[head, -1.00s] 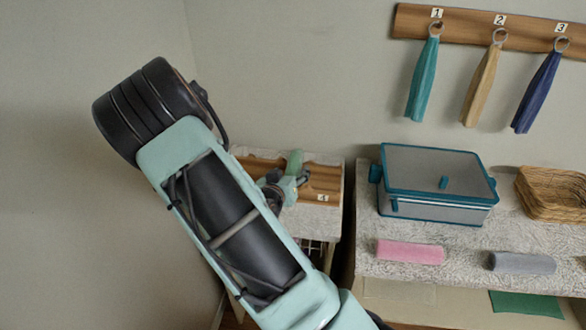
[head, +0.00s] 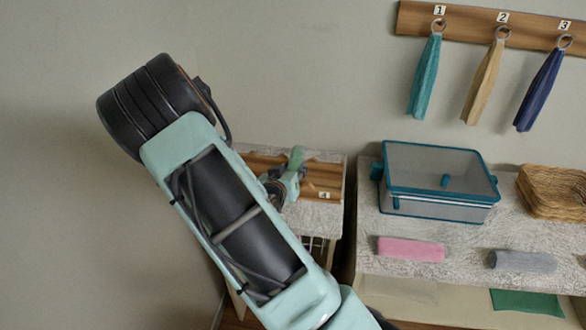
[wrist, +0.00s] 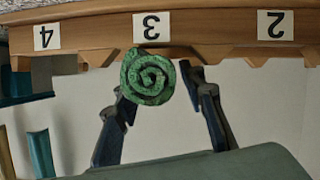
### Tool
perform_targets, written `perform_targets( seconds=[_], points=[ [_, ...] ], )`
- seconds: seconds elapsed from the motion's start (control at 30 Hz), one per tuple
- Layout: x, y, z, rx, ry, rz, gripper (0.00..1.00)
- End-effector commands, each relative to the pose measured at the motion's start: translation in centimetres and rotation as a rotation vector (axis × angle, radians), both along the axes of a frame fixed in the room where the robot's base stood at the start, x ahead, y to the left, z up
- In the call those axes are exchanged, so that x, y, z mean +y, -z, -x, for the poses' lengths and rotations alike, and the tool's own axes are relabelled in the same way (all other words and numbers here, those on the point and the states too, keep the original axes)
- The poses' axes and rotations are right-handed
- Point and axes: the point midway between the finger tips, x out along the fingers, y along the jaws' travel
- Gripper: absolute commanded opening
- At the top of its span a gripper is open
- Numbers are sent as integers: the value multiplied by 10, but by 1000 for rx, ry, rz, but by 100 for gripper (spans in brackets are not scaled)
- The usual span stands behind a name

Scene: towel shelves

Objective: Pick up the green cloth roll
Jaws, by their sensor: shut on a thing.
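The green cloth roll (wrist: 148,76) shows end-on in the wrist view as a green spiral, between the two dark fingers of my gripper (wrist: 158,86). The gripper is shut on it. In the head view the roll (head: 297,156) is a small pale green upright shape, with my gripper (head: 290,183) just below it, above the small side table. My arm hides part of that table.
A wooden strip (wrist: 95,38) with upside-down labels 4, 3 and 2 is close to the roll in the wrist view. A teal-edged box (head: 440,208), a pink roll (head: 410,249), a grey roll (head: 522,261) and a wicker basket (head: 550,205) are on the right-hand table.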

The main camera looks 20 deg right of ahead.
Motion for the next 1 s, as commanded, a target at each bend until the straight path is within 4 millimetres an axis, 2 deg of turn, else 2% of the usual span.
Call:
perform_targets(
  seconds=[0.6, 0.73, 1.0],
  points=[
    [1, -89, -1, -4, -2, -1, 13],
    [0, -97, 0, -2, 0, -1, 13],
    [0, -98, 0, 0, -1, 0, 13]
  ],
)
